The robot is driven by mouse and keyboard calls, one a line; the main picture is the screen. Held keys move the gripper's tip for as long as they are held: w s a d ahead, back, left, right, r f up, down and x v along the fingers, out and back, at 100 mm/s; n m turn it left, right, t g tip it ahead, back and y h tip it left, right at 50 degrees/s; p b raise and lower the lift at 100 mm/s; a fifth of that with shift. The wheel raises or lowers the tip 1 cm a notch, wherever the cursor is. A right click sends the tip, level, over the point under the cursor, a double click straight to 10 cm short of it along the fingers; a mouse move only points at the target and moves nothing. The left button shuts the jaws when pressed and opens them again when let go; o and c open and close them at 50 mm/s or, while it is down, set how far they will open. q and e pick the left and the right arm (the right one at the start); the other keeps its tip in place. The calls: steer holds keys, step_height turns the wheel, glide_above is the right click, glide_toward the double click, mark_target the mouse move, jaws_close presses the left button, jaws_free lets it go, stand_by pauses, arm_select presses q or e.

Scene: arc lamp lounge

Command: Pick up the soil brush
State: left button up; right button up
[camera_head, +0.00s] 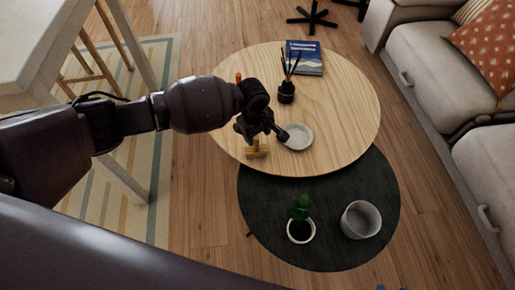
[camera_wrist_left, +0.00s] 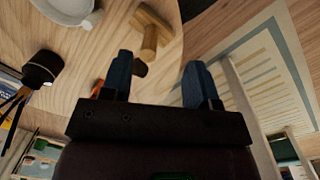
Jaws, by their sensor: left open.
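The soil brush (camera_head: 256,149), a small light-wood piece with a T-like shape, lies near the front-left edge of the round wooden table (camera_head: 345,105). It also shows in the left wrist view (camera_wrist_left: 150,36), beyond the fingertips. My left gripper (camera_head: 262,130) is above the table, over and just behind the brush in the head view. Its two blue fingers (camera_wrist_left: 160,78) are apart with nothing held between them. The arm hides part of the table's left side. My right gripper is not clearly visible.
A pale dish (camera_head: 297,137) sits close beside the brush. A dark reed diffuser (camera_head: 287,93) and a blue book (camera_head: 305,58) stand farther back. The lower black table (camera_head: 340,185) holds a potted plant (camera_head: 300,227) and a grey pot (camera_head: 361,220). A sofa (camera_head: 430,65) is right.

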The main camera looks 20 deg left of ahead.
mark_target(256, 143)
arm_select(q)
steer(key=shift+w+a+r+n+y, duration=0.15)
steer(key=shift+w+a+n+y, duration=0.35)
steer(key=shift+w, duration=0.45)
steer(key=shift+a+f+b, duration=0.1)
steer(key=shift+f+b, duration=0.25)
steer(key=shift+b, duration=0.05)
step_height(256, 143, down, 4)
steer(key=shift+s+r+b, duration=0.1)
steer(key=shift+b, duration=0.6)
steer(key=shift+f, duration=0.55)
steer(key=shift+w+f+b, duration=0.2)
steer(key=shift+f+b, duration=0.1)
steer(key=shift+b, duration=0.15)
steer(key=f+b, duration=0.2)
steer(key=f, duration=0.1)
steer(key=shift+w+f, duration=0.2)
steer(key=shift+f, duration=0.35)
steer(key=shift+w+f, duration=0.1)
steer(key=shift+w, duration=0.1)
steer(key=c, duration=0.9)
jaws_close()
arm_select(e)
steer(key=shift+w+a+f+n, duration=0.5)
steer(key=shift+f+n, duration=0.2)
steer(key=shift+n, duration=0.1)
